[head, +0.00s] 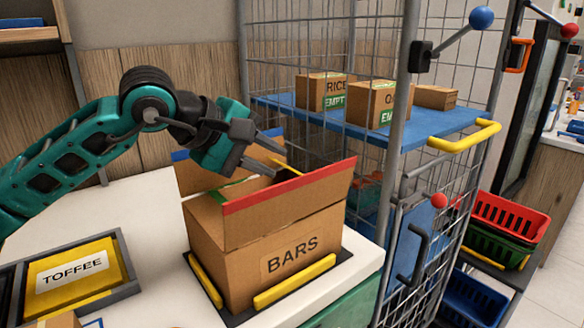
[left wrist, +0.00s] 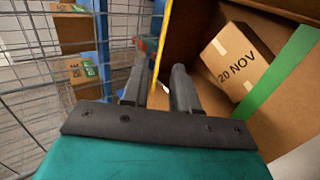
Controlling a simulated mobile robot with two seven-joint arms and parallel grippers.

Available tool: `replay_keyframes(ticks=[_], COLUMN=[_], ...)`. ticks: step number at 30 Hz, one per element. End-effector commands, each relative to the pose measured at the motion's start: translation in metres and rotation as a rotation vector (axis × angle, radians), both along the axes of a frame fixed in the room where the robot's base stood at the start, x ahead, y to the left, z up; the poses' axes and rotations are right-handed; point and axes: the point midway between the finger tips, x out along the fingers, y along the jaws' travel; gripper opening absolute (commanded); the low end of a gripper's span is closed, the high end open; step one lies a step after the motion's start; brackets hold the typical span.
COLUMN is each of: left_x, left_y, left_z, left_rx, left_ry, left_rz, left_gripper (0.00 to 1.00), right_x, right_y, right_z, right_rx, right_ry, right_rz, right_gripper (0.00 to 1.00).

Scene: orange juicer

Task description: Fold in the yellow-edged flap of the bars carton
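The open brown bars carton (head: 235,252) stands upright on a dark mat with yellow side bars on the white counter. Its red-edged flap (head: 290,198) stands up at the front, and a blue-edged flap (head: 180,155) shows at the back left. The yellow-edged flap (head: 287,166) is mostly hidden behind the gripper and red-edged flap. In the left wrist view its yellow edge (left wrist: 163,45) runs between my fingers. My left gripper (head: 280,152) is open over the carton's far side, its fingers apart; contact with the flap is unclear. My right gripper is out of view.
A wire cage (head: 300,45) stands close behind and right of the carton, with small boxes on its blue shelf (head: 430,132). A toffee tray (head: 75,277) sits at left. A box marked 20 NOV (left wrist: 235,62) shows inside the carton. Baskets (head: 508,217) stand at right.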

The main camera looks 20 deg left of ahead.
Motion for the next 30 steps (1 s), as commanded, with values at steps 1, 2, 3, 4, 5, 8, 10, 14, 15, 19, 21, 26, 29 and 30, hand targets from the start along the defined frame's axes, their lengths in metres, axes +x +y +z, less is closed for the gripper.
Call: replay_keyframes(ticks=[1, 2, 3, 4, 5, 8, 10, 14, 15, 19, 21, 26, 29, 30], left_x=[0.007, 0.012, 0.017, 0.021, 0.024, 0.034, 0.039, 0.043, 0.044, 0.045, 0.045, 0.044, 0.044, 0.044], left_y=[-0.006, -0.009, -0.012, -0.014, -0.017, -0.022, -0.025, -0.028, -0.029, -0.029, -0.029, -0.029, -0.028, -0.028], left_z=[-0.007, -0.011, -0.015, -0.018, -0.021, -0.03, -0.034, -0.038, -0.038, -0.039, -0.039, -0.039, -0.039, -0.039], left_rx=[-0.002, -0.001, -0.003, -0.002, -0.002, -0.002, -0.001, 0.001, 0.001, 0.001, 0.001, 0.001, 0.0, 0.0], left_ry=[0.003, 0.003, 0.002, 0.003, 0.004, 0.002, 0.001, 0.001, 0.001, 0.001, 0.001, 0.001, 0.0, 0.0], left_rz=[-0.003, -0.002, -0.002, -0.001, -0.001, 0.0, 0.0, 0.0, 0.0, 0.001, 0.001, 0.001, 0.001, 0.001], left_gripper=[0.29, 0.29, 0.29, 0.29, 0.29, 0.29, 0.29, 0.29, 0.29, 0.29, 0.29, 0.18, 0.09, 0.05], right_x=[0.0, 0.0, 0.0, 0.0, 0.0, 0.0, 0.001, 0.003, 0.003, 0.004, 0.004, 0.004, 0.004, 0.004], right_y=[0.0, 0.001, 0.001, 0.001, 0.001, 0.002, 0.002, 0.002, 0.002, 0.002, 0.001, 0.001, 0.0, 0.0], right_z=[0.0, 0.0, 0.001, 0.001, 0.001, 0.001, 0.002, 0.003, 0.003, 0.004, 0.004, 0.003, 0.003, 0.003], right_rx=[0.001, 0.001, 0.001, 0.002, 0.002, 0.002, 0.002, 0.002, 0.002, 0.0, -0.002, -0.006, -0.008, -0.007], right_ry=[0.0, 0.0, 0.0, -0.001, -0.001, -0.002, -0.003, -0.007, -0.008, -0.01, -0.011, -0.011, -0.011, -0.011], right_rz=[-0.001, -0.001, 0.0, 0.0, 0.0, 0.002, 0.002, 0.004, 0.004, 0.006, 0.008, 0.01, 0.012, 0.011], right_gripper=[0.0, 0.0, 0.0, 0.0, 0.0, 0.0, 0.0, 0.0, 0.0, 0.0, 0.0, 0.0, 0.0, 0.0])
